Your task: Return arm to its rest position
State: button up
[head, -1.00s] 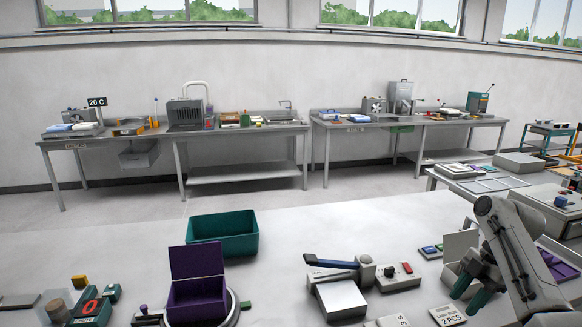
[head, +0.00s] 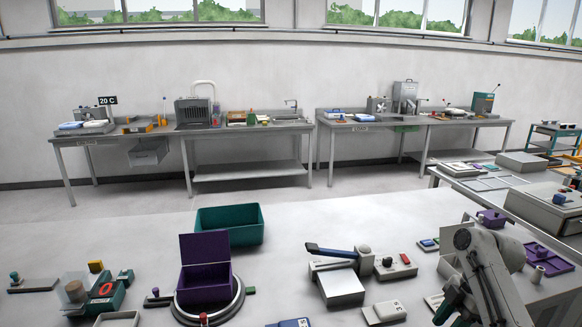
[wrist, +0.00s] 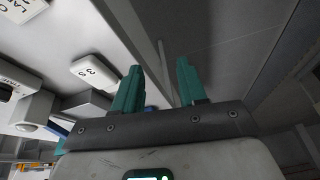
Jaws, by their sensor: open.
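My gripper (head: 446,308) is at the lower right of the head view, at the end of my grey arm, with its dark green fingers pointing down-left. It is partly cut off and partly covered by the arm. In the wrist view my gripper (wrist: 158,85) shows two green fingers spread apart with nothing between them. A white tile marked 3 (wrist: 93,72) lies beyond the fingers, to their left. The fingers appear clear of it.
On the bench are a teal bin (head: 228,236), an open purple box (head: 205,282) on a round base, a blue-handled press (head: 340,287), and a red-button control box (head: 397,267). A purple tray (head: 550,257) lies right of my arm.

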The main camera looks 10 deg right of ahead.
jog(key=s+a+f+m+h, duration=0.1)
jog(key=s+a+f+m, duration=0.7)
jog(key=s+a+f, duration=0.6)
jog(key=s+a+r+m+h, duration=0.1)
jog(key=s+m, duration=0.3)
jog(key=s, duration=0.6)
jog(key=s+a+r+m+t+h, duration=0.1)
jog(key=s+m, duration=0.4)
jog(key=s, duration=0.5)
jog(key=shift+s+r+h, duration=0.4)
jog(key=shift+r+h, duration=0.1)
jog(key=shift+h, duration=0.2)
